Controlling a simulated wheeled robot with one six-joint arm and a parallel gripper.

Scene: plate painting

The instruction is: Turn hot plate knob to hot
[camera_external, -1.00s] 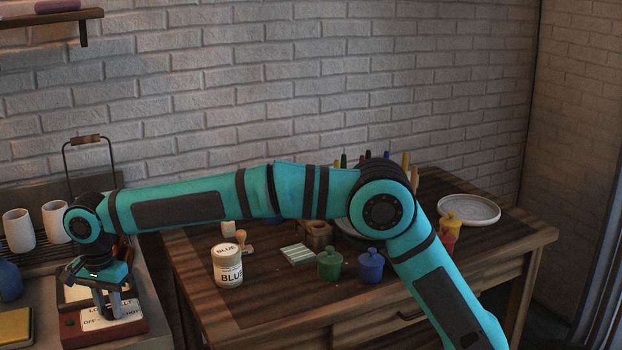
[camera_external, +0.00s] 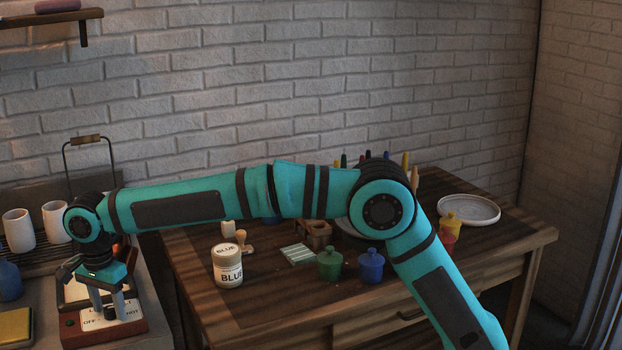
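The hot plate (camera_external: 136,328) is a dark red box with a white label on its front, at the lower left. Part of the word "OFF" shows at the left of the label; the rest is mostly covered. My gripper (camera_external: 109,307) points down over this front panel. Its two grey fingers are apart, with a small dark knob (camera_external: 109,313) low between them. The fingers and wrist partly hide the knob, so its pointing direction is unclear. I cannot tell whether the fingers press on it.
Two white cups (camera_external: 18,230) stand on a rack behind the hot plate. A yellow block (camera_external: 15,326) and a blue bottle (camera_external: 9,281) are at its left.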

